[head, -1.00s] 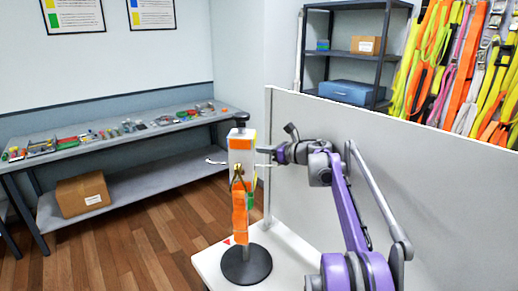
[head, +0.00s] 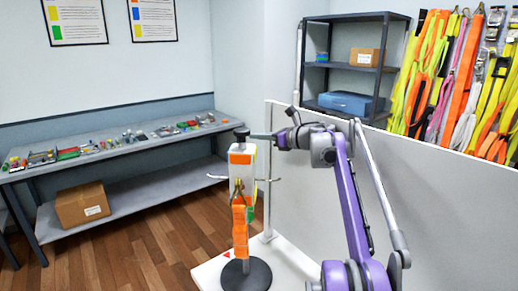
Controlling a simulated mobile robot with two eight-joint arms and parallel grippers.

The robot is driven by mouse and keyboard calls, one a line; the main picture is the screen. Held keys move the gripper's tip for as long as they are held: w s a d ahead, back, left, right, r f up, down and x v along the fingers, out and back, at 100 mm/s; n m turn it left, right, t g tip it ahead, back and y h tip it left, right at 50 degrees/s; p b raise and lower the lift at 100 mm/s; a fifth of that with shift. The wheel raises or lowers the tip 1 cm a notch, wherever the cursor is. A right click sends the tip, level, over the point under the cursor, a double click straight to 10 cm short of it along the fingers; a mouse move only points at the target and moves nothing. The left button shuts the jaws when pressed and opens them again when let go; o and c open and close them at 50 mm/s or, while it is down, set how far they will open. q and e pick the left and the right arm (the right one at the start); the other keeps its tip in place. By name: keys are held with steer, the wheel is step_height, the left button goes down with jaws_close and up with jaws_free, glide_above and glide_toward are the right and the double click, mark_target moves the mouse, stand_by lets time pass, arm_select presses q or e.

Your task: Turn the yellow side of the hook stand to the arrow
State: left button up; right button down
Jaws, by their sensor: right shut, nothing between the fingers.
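The hook stand (head: 241,158) stands upright on a round black base (head: 246,276), with a dark knob on top. Its white post has an orange patch near the top of the side facing me. Metal hooks stick out to the left and right, and an orange strap (head: 240,225) hangs down the front. The red arrow (head: 227,254) is on the white table, left of the base. My right gripper (head: 257,136) is shut and empty, at knob height just right of the knob; contact is unclear.
A grey partition (head: 370,190) stands right of the stand, behind my right arm. A long bench (head: 110,150) with small items runs along the left wall, a cardboard box (head: 82,205) on its lower shelf. A dark shelf rack (head: 345,70) and hanging straps are behind the partition.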

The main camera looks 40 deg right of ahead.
steer(key=s+a+f+m+t+h+b, duration=0.1)
steer(key=s+a+f+m+b, duration=0.2)
steer(key=s+m, duration=0.45)
steer(key=s+a+f+m+t+h+b, duration=0.1)
steer(key=s+a+f+m+t+h, duration=0.15)
steer(key=s+f+m, duration=0.55)
steer(key=s+a+f+m+t+h+b, duration=0.1)
steer(key=s+a+f+m, duration=0.2)
steer(key=s, duration=0.8)
arm_select(q)
steer(key=f, duration=0.1)
steer(key=s+f, duration=0.1)
steer(key=f, duration=0.1)
steer(key=s+f+p, duration=0.1)
steer(key=f, duration=0.1)
arm_select(e)
steer(key=w+d+r, duration=0.1)
steer(key=w, duration=0.5)
steer(key=w+d+r, duration=0.1)
steer(key=w+d, duration=0.1)
steer(key=w, duration=0.5)
steer(key=shift+r+m, duration=0.4)
steer(key=shift+m, duration=0.05)
arm_select(q)
steer(key=shift+f, duration=0.1)
arm_select(e)
steer(key=shift+w+d+g, duration=0.1)
steer(key=shift+d+g, duration=0.15)
steer(key=shift+d, duration=0.1)
